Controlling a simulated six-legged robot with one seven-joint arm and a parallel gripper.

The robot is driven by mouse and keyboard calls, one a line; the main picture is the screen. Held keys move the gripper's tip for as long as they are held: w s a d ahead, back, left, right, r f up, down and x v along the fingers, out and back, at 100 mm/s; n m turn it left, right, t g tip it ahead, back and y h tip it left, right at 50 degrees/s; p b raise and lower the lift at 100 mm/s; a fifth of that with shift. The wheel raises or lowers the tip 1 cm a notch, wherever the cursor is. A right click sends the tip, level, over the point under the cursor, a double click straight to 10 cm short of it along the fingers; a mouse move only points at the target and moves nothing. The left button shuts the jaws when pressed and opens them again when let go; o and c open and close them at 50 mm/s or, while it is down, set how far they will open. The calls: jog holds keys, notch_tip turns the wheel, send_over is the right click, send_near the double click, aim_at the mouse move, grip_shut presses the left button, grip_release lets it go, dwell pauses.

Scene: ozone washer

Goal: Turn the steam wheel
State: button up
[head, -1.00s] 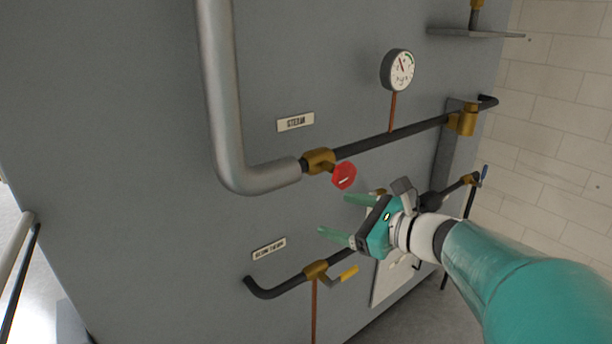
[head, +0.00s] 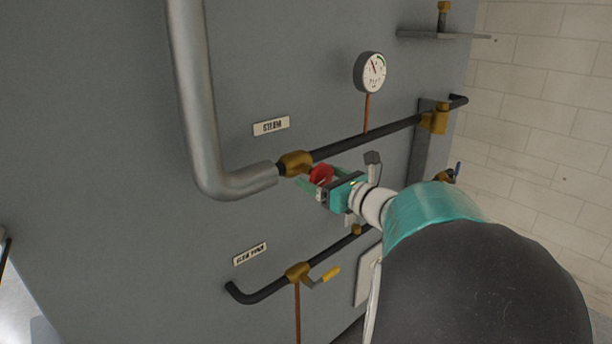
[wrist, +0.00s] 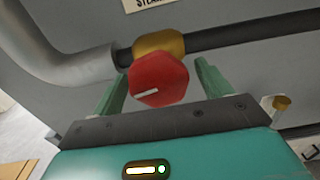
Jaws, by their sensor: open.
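The red steam wheel (head: 320,174) sits on a brass valve (head: 296,163) on the black pipe, below the "STEAM" label (head: 271,126). In the wrist view the red wheel (wrist: 158,80) faces the camera, with a pale mark near its lower middle. My gripper (head: 312,184) is at the wheel. Its green fingers (wrist: 160,84) are open, one on each side of the wheel. The left finger is close to the wheel's edge and the right finger shows a gap. I cannot tell whether either touches it.
A thick grey pipe (head: 197,110) bends into the valve from the left. A pressure gauge (head: 370,72) stands above the black pipe. A lower pipe carries a yellow-handled valve (head: 322,277). The grey wall panel (head: 110,170) lies close behind the wheel.

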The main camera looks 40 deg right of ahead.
jog(key=shift+w, duration=0.9)
jog(key=c, duration=1)
jog(key=n, duration=0.6)
jog(key=shift+n, duration=0.3)
jog(key=n, duration=0.6)
jog(key=shift+s+d, duration=0.1)
jog(key=shift+n, duration=0.3)
